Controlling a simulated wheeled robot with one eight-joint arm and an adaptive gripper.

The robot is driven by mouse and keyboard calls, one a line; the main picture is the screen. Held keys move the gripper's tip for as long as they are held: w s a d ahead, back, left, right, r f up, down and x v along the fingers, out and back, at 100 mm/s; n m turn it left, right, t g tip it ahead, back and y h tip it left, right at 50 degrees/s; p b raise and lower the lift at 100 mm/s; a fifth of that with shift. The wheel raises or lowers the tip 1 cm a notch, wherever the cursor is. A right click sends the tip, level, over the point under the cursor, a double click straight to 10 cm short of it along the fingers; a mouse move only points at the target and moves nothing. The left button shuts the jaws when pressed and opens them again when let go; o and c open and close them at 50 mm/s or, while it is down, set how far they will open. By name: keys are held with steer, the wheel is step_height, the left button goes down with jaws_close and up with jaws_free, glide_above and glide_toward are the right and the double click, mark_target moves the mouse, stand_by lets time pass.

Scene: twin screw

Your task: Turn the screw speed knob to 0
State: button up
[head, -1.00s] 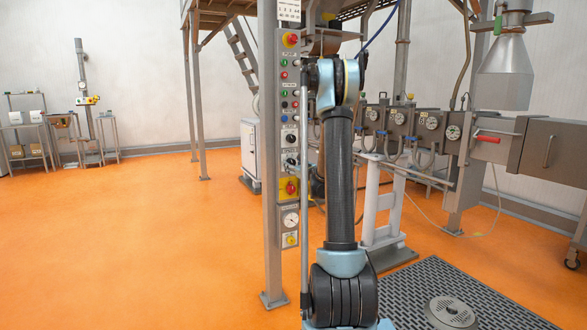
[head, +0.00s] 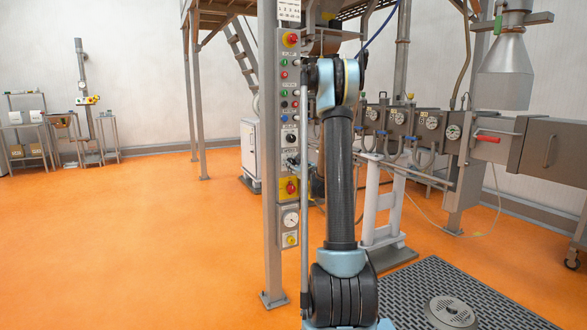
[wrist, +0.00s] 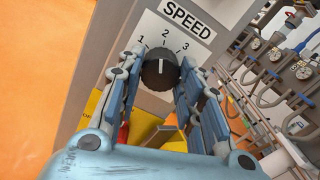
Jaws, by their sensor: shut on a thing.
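The screw speed knob (wrist: 158,72) is a round black dial with a white pointer line, on a pale plate marked SPEED (wrist: 187,18). Its pointer points up, close to the 2. The numbers 1, 2 and 3 show above it; the lower part of the scale is hidden by the gripper. My gripper (wrist: 156,85) has one finger on each side of the knob and is shut on it.
The control panel (head: 283,215) is a narrow grey post with several buttons. A red switch on yellow (head: 291,187) and a dial gauge (head: 291,219) are just below the gripper. Machinery with gauges (head: 431,122) stands to the right. The orange floor (head: 150,240) at left is clear.

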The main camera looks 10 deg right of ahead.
steer(key=n, duration=1.2)
steer(key=shift+s+n, duration=0.1)
steer(key=shift+n, duration=2.1)
steer(key=o, duration=1.1)
steer(key=shift+c, duration=0.2)
steer(key=v, duration=1.1)
steer(key=shift+s, duration=0.35)
